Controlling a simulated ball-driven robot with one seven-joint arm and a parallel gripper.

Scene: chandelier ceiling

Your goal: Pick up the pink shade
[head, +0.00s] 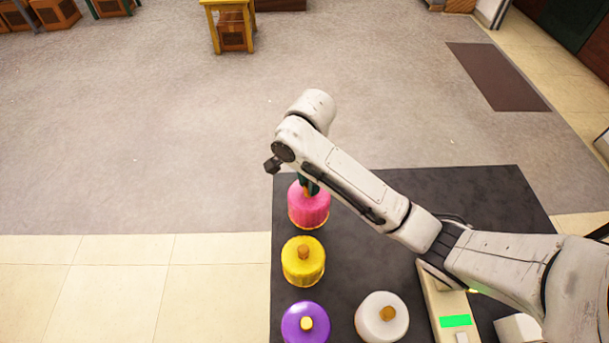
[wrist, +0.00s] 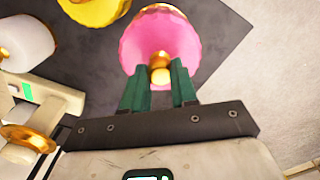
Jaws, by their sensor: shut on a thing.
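The pink shade (head: 309,207) is a round, ribbed shade with a gold rim and a gold knob on top. It is at the far left part of the dark mat (head: 450,195) in the head view. My gripper (head: 308,186) is over its top, pointing down. In the wrist view, the green fingers of my gripper (wrist: 160,88) are shut on the gold knob of the pink shade (wrist: 150,45). I cannot tell whether the shade touches the mat or is lifted. My arm hides part of its top in the head view.
A yellow shade (head: 303,265), a purple shade (head: 300,325) and a white shade (head: 382,322) stand nearer on the mat. A pale device with a green panel (head: 455,321) is at the right. Carpet (head: 140,150) lies open beyond the mat. A yellow stool (head: 230,8) is far back.

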